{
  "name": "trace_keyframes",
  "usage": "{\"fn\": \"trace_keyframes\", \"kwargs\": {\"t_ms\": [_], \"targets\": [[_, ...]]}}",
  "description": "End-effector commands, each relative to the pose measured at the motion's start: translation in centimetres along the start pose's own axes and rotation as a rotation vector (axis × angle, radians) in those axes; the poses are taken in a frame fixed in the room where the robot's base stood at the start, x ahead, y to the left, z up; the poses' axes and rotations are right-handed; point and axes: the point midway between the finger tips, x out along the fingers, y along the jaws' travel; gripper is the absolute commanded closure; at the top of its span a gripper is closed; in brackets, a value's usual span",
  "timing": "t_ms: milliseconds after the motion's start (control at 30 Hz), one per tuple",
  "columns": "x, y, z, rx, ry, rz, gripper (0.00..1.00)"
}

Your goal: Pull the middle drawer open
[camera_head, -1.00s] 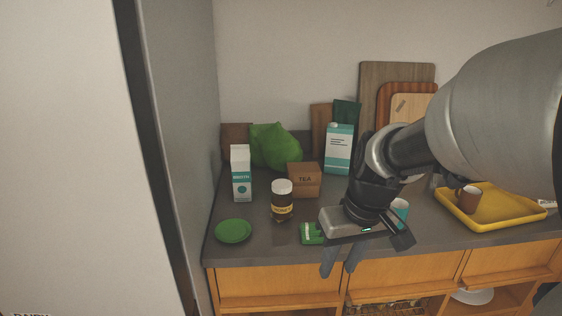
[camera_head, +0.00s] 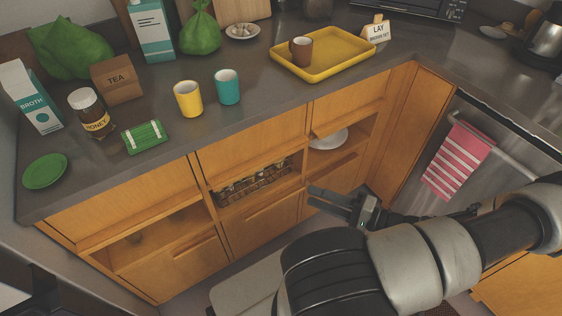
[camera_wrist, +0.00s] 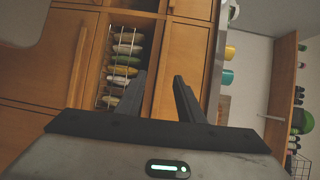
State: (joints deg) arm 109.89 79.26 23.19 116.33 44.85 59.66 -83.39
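The middle drawer (camera_head: 250,142) is the wooden front under the countertop, between the left drawer (camera_head: 125,205) and the right drawer (camera_head: 350,104). It looks shut, with a projecting wooden lip along its lower edge. My gripper (camera_head: 310,196) is in front of the cabinets, lower and to the right of the middle drawer. In the wrist view my gripper (camera_wrist: 160,76) has its fingers apart with nothing held; whether they touch anything is unclear.
The counter holds a yellow cup (camera_head: 188,99), teal cup (camera_head: 228,87) and yellow tray (camera_head: 335,62). A striped towel (camera_head: 458,160) hangs at the right.

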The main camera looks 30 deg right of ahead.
Motion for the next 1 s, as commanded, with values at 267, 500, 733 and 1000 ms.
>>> {"fn": "trace_keyframes", "kwargs": {"t_ms": [267,500,733,1000], "targets": [[0.2,0.4,-0.9,-0.003,0.115,-0.078,0.66],[4.5,0.1,-1.3,-0.001,0.11,-0.078,0.66],[9.6,-0.2,-1.8,0.0,0.109,-0.078,0.66],[14.6,-0.6,-2.4,0.0,0.11,-0.075,0.66]]}}
